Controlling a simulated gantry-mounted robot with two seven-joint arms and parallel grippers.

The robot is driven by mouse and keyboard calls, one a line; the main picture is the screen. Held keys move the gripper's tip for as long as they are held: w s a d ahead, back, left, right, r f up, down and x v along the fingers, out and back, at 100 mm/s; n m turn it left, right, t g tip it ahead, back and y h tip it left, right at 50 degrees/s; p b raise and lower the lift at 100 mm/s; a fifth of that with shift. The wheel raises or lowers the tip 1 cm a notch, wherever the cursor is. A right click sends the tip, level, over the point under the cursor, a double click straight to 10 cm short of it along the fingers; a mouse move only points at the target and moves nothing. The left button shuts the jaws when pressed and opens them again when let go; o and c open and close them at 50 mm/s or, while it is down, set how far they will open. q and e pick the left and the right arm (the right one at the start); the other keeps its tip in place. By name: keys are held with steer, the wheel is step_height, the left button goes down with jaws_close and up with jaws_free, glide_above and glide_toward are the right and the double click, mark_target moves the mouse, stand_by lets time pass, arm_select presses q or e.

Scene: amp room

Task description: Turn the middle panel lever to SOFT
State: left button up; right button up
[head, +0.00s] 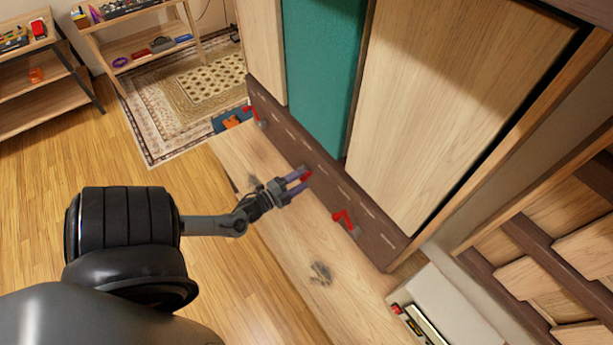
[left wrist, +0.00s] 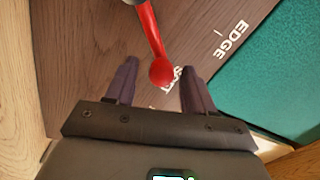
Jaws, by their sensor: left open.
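The middle red lever (head: 307,175) is on the dark brown strip (head: 330,187) below the teal panel (head: 322,70). In the left wrist view, the lever (left wrist: 152,35) runs down from a grey pivot at the top edge to a round red knob. A white EDGE label (left wrist: 233,40) is to its right. A second label near the knob is partly covered by the knob and a finger; it appears to be SOFT (left wrist: 170,83). My left gripper (head: 303,180) is open at the lever, with the knob between its fingertips (left wrist: 158,78). I cannot tell whether they touch it.
Other red levers are on the strip at the left (head: 256,116) and right (head: 347,220). A wooden ledge (head: 285,235) runs below the strip. A white box-like object (head: 445,305) stands at the lower right. Open wooden floor (head: 40,200) is at the left.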

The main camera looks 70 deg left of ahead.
arm_select(q)
steer(key=v, duration=0.6)
steer(key=shift+s, duration=0.3)
steer(key=shift+d, duration=0.1)
steer(key=w+d+n+g+h, duration=0.1)
steer(key=w+d+n+g, duration=0.3)
steer(key=d, duration=0.7)
steer(key=w+d+n+g+h, duration=0.1)
steer(key=w+d+n+g, duration=0.1)
steer(key=d+n+g, duration=0.6)
steer(key=s+d+r+m+g+h, duration=0.2)
steer(key=s+d+r, duration=0.4)
steer(key=d+r, duration=0.45)
step_height(320, 180, up, 13)
steer(key=p, duration=1.4)
steer(key=shift+d+r, duration=0.2)
steer(key=shift+d, duration=0.05)
steer(key=shift+s, duration=0.1)
